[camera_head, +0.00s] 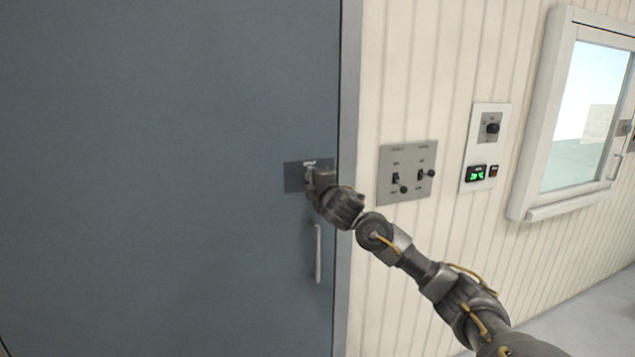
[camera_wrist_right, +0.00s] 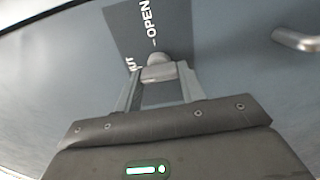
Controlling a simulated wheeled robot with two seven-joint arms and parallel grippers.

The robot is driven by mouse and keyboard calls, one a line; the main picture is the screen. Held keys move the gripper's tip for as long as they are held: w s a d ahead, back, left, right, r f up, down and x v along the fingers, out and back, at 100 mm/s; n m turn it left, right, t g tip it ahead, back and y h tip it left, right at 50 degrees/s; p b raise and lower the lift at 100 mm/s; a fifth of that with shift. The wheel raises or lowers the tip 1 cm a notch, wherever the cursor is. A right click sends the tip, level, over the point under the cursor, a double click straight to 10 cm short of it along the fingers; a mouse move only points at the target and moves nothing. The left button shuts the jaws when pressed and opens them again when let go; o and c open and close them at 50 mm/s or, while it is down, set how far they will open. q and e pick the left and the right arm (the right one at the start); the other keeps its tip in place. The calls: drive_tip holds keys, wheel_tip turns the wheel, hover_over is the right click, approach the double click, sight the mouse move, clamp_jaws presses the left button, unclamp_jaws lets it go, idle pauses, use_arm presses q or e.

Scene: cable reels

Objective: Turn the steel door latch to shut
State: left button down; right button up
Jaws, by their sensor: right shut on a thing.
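The steel door latch (camera_wrist_right: 158,60) sits on a dark plate (camera_wrist_right: 178,22) on the blue-grey door (camera_head: 170,180). In the right wrist view the plate reads "OPEN", with part of another word, seemingly "SHUT", at its lower left. My right gripper (camera_wrist_right: 160,76) is shut on the latch, with a finger on each side of its steel end. In the head view my right gripper (camera_head: 318,178) covers most of the latch and part of the plate. The latch's exact angle is hard to tell. My left gripper is not in view.
A vertical door handle (camera_head: 318,253) is just below the plate. Right of the door frame (camera_head: 350,100) are a grey two-switch panel (camera_head: 408,160), a white panel with a knob and green display (camera_head: 485,148), and a white-framed window (camera_head: 545,120) on the ribbed wall.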

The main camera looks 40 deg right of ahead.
drive_tip(key=o, duration=1)
drive_tip(key=shift+c, duration=0.2)
drive_tip(key=v, duration=1.1)
drive_tip(key=shift+b, duration=0.3)
